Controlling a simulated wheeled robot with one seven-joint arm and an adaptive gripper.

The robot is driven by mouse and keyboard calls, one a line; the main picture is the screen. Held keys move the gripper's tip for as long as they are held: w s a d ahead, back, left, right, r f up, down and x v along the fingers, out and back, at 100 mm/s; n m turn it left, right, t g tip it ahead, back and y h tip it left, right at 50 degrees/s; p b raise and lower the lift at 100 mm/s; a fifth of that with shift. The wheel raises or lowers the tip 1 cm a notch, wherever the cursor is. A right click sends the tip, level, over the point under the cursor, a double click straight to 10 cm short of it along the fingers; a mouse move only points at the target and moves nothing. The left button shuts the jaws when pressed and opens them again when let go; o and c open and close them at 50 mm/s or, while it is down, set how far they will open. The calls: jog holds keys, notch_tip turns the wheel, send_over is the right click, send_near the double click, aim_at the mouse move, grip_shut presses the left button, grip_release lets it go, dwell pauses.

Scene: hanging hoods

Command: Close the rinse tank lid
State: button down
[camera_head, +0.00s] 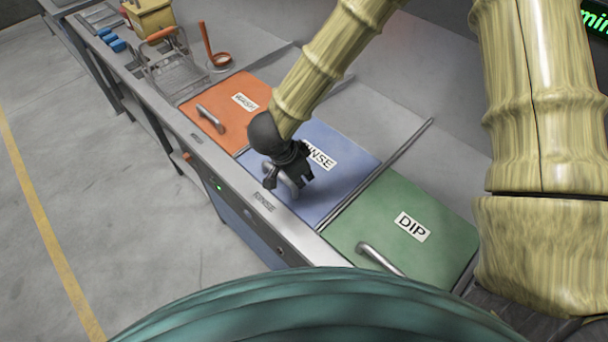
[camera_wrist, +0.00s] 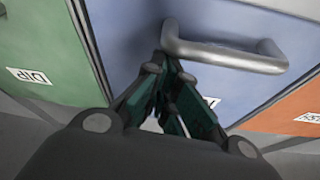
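The blue rinse tank lid (camera_head: 340,180) lies flat, or close to flat, over its tank between the orange and green lids. Its "RINSE" label is partly hidden by my gripper. A grey bar handle (camera_wrist: 225,55) stands up near its front edge; in the head view the handle (camera_head: 288,187) is partly covered. My gripper (camera_head: 287,180) is low over the lid at the handle. In the wrist view my gripper's fingertips (camera_wrist: 168,62) are together, beside the handle's left end, with no bar seen between them. Whether they touch the handle or lid is unclear.
The orange wash lid (camera_head: 228,112) and green dip lid (camera_head: 405,235), each with a handle, lie on either side. A wire basket (camera_head: 175,72), an orange ladle (camera_head: 212,52) and a yellow box (camera_head: 150,16) stand at the far end. The floor (camera_head: 110,190) left of the counter is clear.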

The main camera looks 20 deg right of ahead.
aim_at(315, 184)
jog(key=shift+s+a, duration=0.1)
jog(key=shift+a, duration=0.05)
jog(key=shift+w+d+r+p, duration=0.2)
jog(key=shift+d+p, duration=0.25)
jog(key=shift+p, duration=0.1)
jog(key=d, duration=0.1)
jog(key=w+d+p, duration=0.1)
jog(key=d+p, duration=0.1)
jog(key=shift+w+d+r, duration=0.15)
jog(key=shift+r, duration=0.1)
jog(key=shift+a+r+b, duration=0.15)
jog(key=shift+a+b, duration=0.05)
jog(key=shift+b, duration=0.2)
jog(key=b+v, duration=0.1)
jog(key=v, duration=0.8)
jog(key=shift+b, duration=0.35)
